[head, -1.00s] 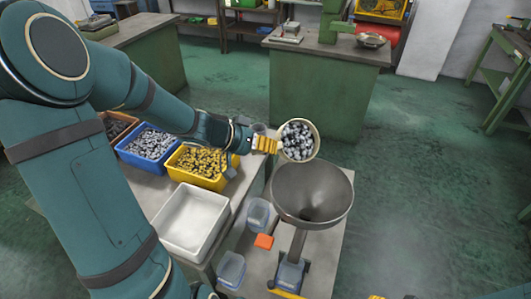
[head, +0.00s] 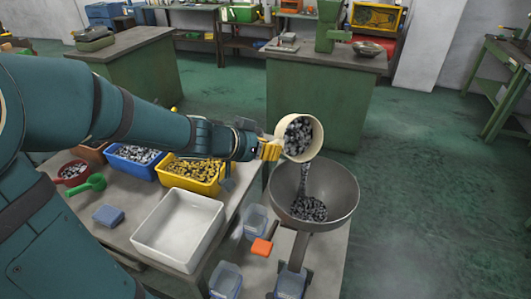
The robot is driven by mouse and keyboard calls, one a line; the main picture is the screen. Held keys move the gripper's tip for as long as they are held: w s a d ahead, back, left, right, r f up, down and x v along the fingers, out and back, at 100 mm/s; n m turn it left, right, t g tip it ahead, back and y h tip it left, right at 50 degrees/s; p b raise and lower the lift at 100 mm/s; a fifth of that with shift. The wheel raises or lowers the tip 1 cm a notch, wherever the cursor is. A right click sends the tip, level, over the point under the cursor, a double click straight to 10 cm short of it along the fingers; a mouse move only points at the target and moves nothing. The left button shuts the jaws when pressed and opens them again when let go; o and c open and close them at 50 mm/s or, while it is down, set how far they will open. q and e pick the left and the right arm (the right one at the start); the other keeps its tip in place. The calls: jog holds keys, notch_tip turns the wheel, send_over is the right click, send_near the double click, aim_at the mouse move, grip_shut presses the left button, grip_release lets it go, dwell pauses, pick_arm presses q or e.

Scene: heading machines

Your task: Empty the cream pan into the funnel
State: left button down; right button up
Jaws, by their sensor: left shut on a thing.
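The cream pan (head: 293,152) is tilted over the metal funnel (head: 338,213), its mouth facing right and down. Grey metal pieces show inside the pan, and a stream of them falls from its lip into the funnel. A heap of pieces (head: 308,208) lies in the funnel's bowl. My left gripper (head: 268,149), with yellow fingers, is shut on the pan's left side and holds it above the funnel's far left rim. The hold itself is partly hidden by the fingers. My right gripper is not in view.
On the bench to the left are a white empty tray (head: 157,232), a yellow bin (head: 182,184) of brass pieces, a blue bin (head: 120,163) of grey pieces and a green scoop (head: 92,184). Clear tubs (head: 256,217) and an orange block (head: 261,247) sit beside the funnel. Floor at right is clear.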

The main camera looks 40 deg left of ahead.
pick_arm(q)
jog(key=shift+s+d+f+m+t+y+b, duration=0.3)
jog(key=shift+d+f+m+b, duration=0.2)
jog(key=shift+b, duration=1.05)
jog(key=b, duration=0.2)
jog(key=d+m+t+y+b, duration=0.1)
jog(key=b, duration=0.1)
jog(key=shift+s+f+b, duration=0.25)
jog(key=shift+f+b, duration=0.15)
